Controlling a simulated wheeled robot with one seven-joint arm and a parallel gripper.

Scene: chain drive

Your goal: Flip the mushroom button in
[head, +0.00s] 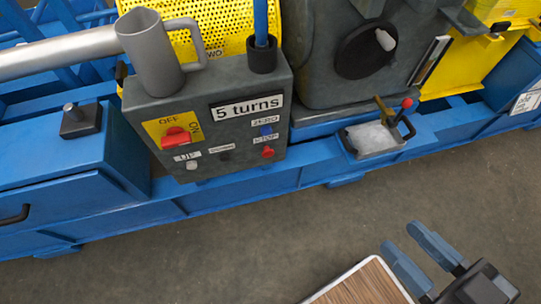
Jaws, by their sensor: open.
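A grey control box (200,105) stands on the blue machine frame left of the picture's middle. On its front, low at the right, is a small red button (267,152) under a label that seems to read STOP. It looks most like the mushroom button, but it is too small to tell how far it stands out. My gripper (402,240) is at the lower right over the floor. Its two blue-grey fingers are apart with nothing between them. It is well to the right of and below the box, touching nothing.
The box also bears a red rotary switch (177,137), a blue button (265,130) and a white button (191,166). A tray (375,152) with a red-knobbed lever (405,105) stands to its right. A wood-topped surface (355,288) is beside my gripper. Bare floor (240,245) lies between.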

